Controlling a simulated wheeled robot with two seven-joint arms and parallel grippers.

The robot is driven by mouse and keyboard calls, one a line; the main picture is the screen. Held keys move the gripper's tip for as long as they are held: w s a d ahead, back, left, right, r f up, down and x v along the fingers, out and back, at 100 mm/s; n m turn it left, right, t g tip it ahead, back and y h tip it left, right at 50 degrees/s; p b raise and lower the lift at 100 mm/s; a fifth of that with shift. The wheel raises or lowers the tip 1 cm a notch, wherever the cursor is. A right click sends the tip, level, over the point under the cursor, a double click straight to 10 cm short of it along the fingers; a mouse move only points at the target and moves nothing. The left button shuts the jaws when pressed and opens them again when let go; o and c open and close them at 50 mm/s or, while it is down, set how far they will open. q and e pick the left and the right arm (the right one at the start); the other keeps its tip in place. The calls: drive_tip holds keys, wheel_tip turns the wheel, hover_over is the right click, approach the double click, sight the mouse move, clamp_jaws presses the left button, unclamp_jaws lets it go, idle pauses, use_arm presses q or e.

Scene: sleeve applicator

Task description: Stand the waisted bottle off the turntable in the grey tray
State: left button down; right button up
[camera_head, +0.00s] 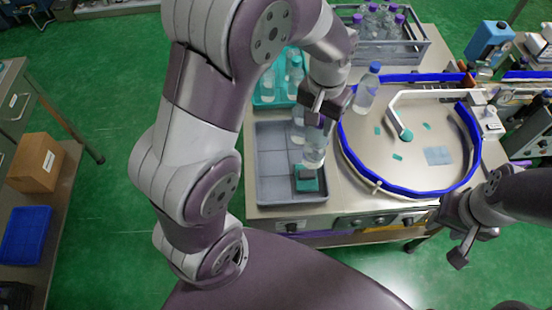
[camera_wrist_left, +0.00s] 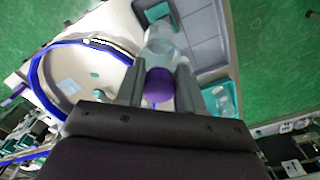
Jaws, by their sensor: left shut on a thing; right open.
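My left gripper (camera_head: 322,108) is shut on a clear bottle (camera_head: 314,152) and holds it roughly upright over the grey tray (camera_head: 262,190). In the left wrist view the bottle (camera_wrist_left: 162,45) has a purple cap (camera_wrist_left: 160,82) between the fingers. A teal block (camera_head: 306,184) lies in the tray, close by the bottle's lower end; I cannot tell whether they touch. Another clear shape (camera_head: 297,128) stands behind the held bottle, partly hidden. The turntable (camera_head: 410,165) with its blue rim is at right. My right gripper (camera_head: 462,246) is open and empty near the table's front edge.
A blue-capped bottle (camera_head: 367,88) stands by the turntable's upper left rim. A teal crate (camera_head: 268,92) with bottles is behind the grey tray, and a grey crate (camera_head: 412,50) of purple-capped bottles is at the back. A white guide arm (camera_head: 398,115) reaches over the turntable. The tray's left part is bare.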

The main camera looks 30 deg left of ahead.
use_arm(q)
drive_tip(key=s+a+f+p, duration=0.2)
drive_tip(key=s+a+f, duration=0.5)
drive_tip(key=f, duration=0.3)
drive_tip(key=shift+s+f+p, duration=0.15)
drive_tip(key=shift+s+p, duration=0.05)
drive_tip(key=shift+p, duration=0.15)
drive_tip(key=shift+f, duration=0.1)
drive_tip(key=c, duration=0.7)
unclamp_jaws()
